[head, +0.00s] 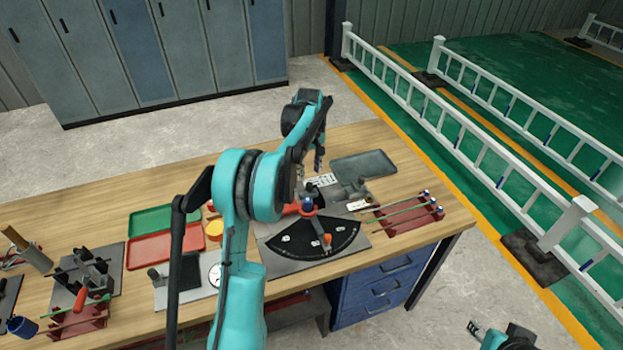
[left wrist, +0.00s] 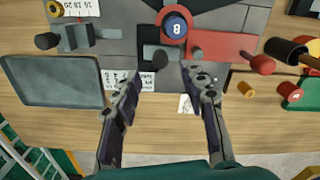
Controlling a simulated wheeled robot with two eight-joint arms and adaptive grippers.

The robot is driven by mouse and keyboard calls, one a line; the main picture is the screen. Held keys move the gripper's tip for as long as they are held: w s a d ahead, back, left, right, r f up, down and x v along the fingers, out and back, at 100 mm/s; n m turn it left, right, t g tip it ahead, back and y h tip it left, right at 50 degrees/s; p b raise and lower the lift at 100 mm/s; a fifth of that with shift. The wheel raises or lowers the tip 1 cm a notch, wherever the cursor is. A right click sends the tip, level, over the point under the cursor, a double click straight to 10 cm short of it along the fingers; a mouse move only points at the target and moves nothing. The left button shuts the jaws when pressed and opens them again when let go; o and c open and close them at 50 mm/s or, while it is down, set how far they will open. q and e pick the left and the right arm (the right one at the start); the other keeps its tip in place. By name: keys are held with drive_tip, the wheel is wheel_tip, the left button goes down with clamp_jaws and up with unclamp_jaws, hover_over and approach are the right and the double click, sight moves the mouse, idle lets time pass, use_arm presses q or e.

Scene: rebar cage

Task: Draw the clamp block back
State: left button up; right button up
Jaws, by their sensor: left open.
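In the left wrist view, a dark grey block (left wrist: 152,51) with a round black knob (left wrist: 160,61) sits beside a blue post marked 8 (left wrist: 176,28); it looks like the clamp block. The blue post also shows in the head view (head: 308,204), on the bending fixture with its black fan-shaped scale plate (head: 300,240). My left gripper (left wrist: 162,77) is open and empty, its fingertips either side of the knob in the picture; contact cannot be told. In the head view the left gripper (head: 309,172) hangs behind the fixture. My right gripper (head: 476,329) shows only partly at the bottom edge.
A red part with a ball-ended lever (left wrist: 262,65) lies right of the fingers in the wrist view. A grey vice-like block (left wrist: 74,38) and grey tray (left wrist: 55,82) are left. A red rack (head: 408,214), red tray (head: 165,247) and green tray (head: 152,220) share the bench.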

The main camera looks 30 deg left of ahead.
sight(309, 184)
use_arm(q)
wheel_tip(309, 184, down, 6)
drive_tip(key=shift+f+b, duration=0.25)
drive_tip(key=shift+b, duration=0.4)
drive_tip(key=shift+c, duration=0.3)
clamp_jaws()
